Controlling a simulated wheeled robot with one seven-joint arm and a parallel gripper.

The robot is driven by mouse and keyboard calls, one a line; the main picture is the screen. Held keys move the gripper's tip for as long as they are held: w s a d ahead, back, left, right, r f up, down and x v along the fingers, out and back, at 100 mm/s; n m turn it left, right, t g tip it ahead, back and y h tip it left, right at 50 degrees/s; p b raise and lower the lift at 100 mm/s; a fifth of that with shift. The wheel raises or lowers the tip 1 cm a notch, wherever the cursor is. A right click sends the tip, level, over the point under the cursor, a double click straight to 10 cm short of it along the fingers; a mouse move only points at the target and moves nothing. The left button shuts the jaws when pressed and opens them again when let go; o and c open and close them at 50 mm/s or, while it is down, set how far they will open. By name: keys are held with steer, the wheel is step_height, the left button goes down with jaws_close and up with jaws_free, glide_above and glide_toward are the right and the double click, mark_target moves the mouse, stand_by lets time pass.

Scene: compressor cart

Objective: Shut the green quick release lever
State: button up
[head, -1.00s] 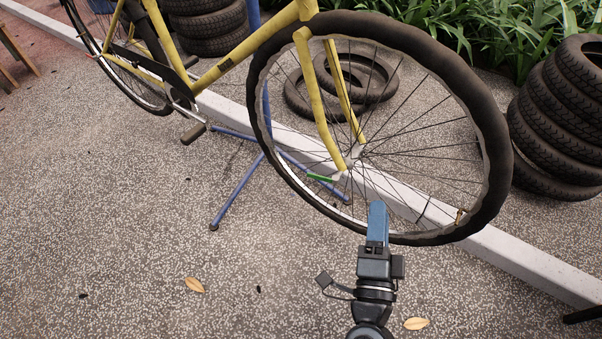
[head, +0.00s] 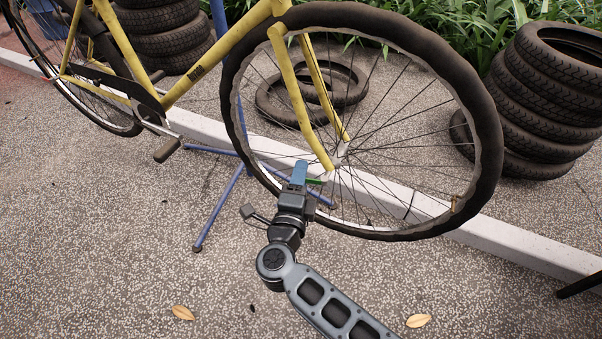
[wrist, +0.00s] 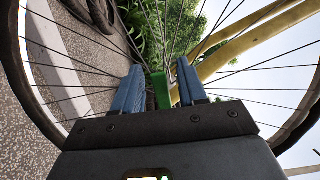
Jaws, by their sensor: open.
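The green quick release lever (head: 314,182) is at the front wheel's hub, by the lower end of the yellow fork (head: 309,127). In the head view it is mostly hidden behind my gripper, with a short green piece showing to the right. In the wrist view the green lever (wrist: 160,90) stands between the two blue fingers. My gripper (head: 300,168) is open, with a finger on each side of the lever. A narrow gap shows beside the lever; I cannot tell whether either finger touches it.
The front wheel's spokes and dark tyre (head: 487,150) surround the hub. A blue stand leg (head: 219,207) is left of my gripper. A pale kerb (head: 520,250) runs behind, with stacked tyres (head: 553,100) at the right. The paving in front is mostly clear.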

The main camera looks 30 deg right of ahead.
steer(key=shift+x, duration=0.75)
steer(key=shift+d, duration=0.1)
steer(key=shift+c, duration=0.4)
jaws_close()
